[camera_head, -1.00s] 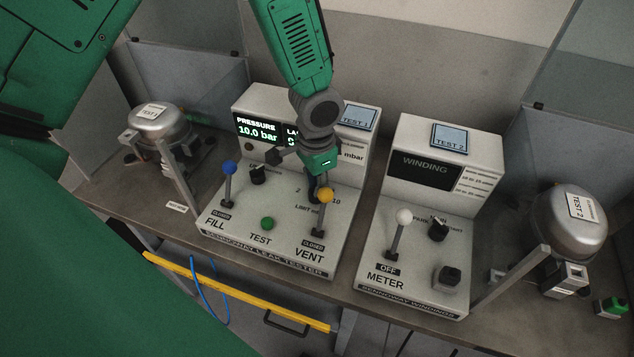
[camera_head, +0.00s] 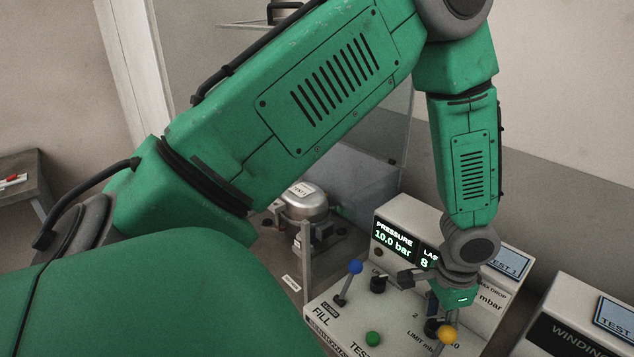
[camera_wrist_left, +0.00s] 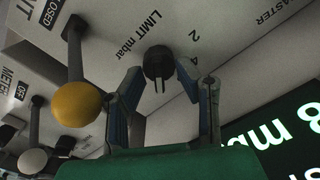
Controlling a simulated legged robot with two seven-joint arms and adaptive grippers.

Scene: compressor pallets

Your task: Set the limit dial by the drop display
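The limit dial (camera_wrist_left: 158,62) is a dark round knob with a slotted face on the white leak tester panel (camera_wrist_left: 165,15). Numbers 2 and 4 and "LIMIT mbar" are printed beside it. In the wrist view my left gripper (camera_wrist_left: 160,72) is open, one finger on each side of the dial; whether either touches it I cannot tell. In the head view the left gripper (camera_head: 437,318) hangs over the dial and partly hides it. The right gripper is not in view.
The yellow-knobbed vent lever (camera_wrist_left: 78,103) stands close beside the left gripper. The blue-knobbed fill lever (camera_head: 355,268) and green test button (camera_head: 373,339) lie further left. The pressure display (camera_head: 394,240) reads 10.0 bar. The winding tester (camera_head: 580,315) stands at right.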

